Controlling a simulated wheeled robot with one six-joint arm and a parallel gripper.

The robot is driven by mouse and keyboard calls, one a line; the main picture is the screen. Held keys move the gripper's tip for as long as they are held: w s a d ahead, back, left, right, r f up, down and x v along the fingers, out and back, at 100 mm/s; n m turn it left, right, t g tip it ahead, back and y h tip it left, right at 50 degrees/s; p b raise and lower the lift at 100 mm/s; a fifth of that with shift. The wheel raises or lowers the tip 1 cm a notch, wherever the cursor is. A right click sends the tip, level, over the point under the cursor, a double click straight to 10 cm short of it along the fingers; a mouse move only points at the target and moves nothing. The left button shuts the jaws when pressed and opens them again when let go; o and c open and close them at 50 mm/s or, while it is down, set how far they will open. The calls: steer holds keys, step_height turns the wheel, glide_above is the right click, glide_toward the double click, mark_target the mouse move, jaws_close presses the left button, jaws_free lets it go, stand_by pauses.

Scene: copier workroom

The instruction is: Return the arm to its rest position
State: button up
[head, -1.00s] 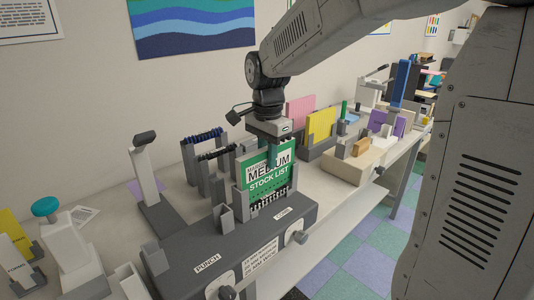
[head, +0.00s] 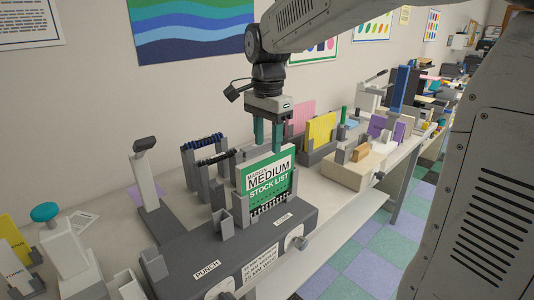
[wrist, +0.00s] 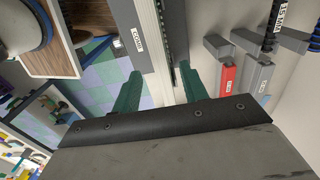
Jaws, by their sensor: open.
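My gripper (head: 268,135) is open, pointing down above the green and white "Medium stock list" booklet (head: 268,178). Its two green fingers are apart and near the booklet's top edge; the head view does not show clearly whether they clear it fully. The booklet stands upright in the dark grey punch and comb machine (head: 232,255). In the wrist view, the gripper's fingers (wrist: 158,85) sit on either side of a thin pale edge. My arm reaches in from the upper right.
Comb racks (head: 207,150) stand behind the machine. A lever device (head: 150,190) is to the left. A yellow board (head: 320,132) and a beige machine (head: 355,172) are to the right on the same bench. The air above the bench is open.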

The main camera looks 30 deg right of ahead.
steer(key=shift+r, duration=0.6)
steer(key=s+f+n, duration=0.3)
steer(key=s+n, duration=0.4)
steer(key=s, duration=0.6)
steer(key=s+a+f+n+t, duration=0.1)
steer(key=s+f+n, duration=0.2)
steer(key=s+n, duration=0.4)
steer(key=s, duration=0.5)
steer(key=shift+s+n, duration=0.35)
steer(key=shift+n, duration=0.05)
stand_by(0.3)
